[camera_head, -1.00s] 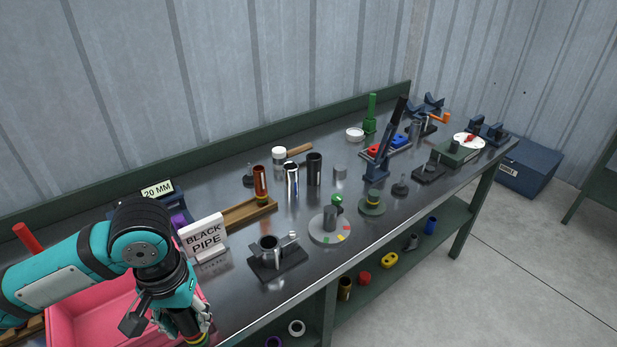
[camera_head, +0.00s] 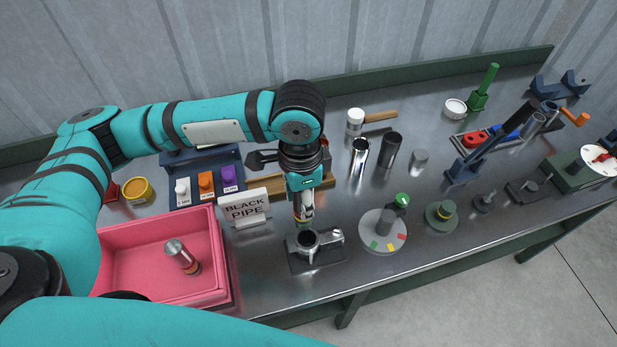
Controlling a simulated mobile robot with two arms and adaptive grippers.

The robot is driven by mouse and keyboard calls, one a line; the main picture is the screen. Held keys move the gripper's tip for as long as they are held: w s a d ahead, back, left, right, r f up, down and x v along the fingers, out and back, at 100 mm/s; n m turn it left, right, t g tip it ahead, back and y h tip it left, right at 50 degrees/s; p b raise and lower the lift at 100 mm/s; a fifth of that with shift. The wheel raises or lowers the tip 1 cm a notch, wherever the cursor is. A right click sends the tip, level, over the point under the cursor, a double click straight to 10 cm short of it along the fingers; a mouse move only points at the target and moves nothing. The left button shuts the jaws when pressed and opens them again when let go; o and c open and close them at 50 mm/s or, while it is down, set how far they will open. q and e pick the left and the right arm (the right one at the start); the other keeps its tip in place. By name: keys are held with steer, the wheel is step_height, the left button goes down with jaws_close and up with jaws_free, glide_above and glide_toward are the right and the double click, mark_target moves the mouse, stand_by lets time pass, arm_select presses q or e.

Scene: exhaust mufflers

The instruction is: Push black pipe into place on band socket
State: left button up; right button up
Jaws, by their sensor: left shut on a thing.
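My left gripper (camera_head: 303,211) reaches in from the left and points down above the band socket. It is shut on a small banded piece (camera_head: 303,216), brownish with a yellow band, mostly hidden by the fingers; I cannot tell what it is. The band socket (camera_head: 309,243), a metal ring on a dark base plate, is just below it; I cannot tell whether the piece touches the ring. A black pipe (camera_head: 391,151) stands upright farther back on the bench, apart from the gripper. A white "BLACK PIPE" sign (camera_head: 245,208) stands left of the socket. My right gripper is out of view.
A pink tray (camera_head: 110,258) at left holds a metal cylinder (camera_head: 182,257). A shiny silver pipe (camera_head: 359,158) stands beside the black one. A round grey turntable (camera_head: 383,238) is close right of the socket. The bench front edge is near.

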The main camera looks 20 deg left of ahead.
arm_select(q)
steer(key=shift+d+r+m, duration=0.35)
steer(key=shift+r+m, duration=0.1)
steer(key=shift+m, duration=0.15)
steer(key=shift+s+d+r+m, duration=0.1)
steer(key=shift+s+m, duration=0.2)
steer(key=shift+s, duration=0.2)
steer(key=shift+w, duration=0.15)
steer(key=shift+w+p, duration=0.1)
steer(key=shift+p, duration=0.7)
step_height(320, 180, down, 4)
steer(key=shift+r+b, duration=0.1)
steer(key=shift+b, duration=0.4)
steer(key=shift+f, duration=0.8)
steer(key=shift+f+b, duration=0.35)
steer(key=shift+f, duration=0.25)
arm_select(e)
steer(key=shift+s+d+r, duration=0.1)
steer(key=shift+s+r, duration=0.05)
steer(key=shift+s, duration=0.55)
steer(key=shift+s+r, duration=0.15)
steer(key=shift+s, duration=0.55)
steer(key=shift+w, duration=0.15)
arm_select(q)
steer(key=shift+f, duration=0.25)
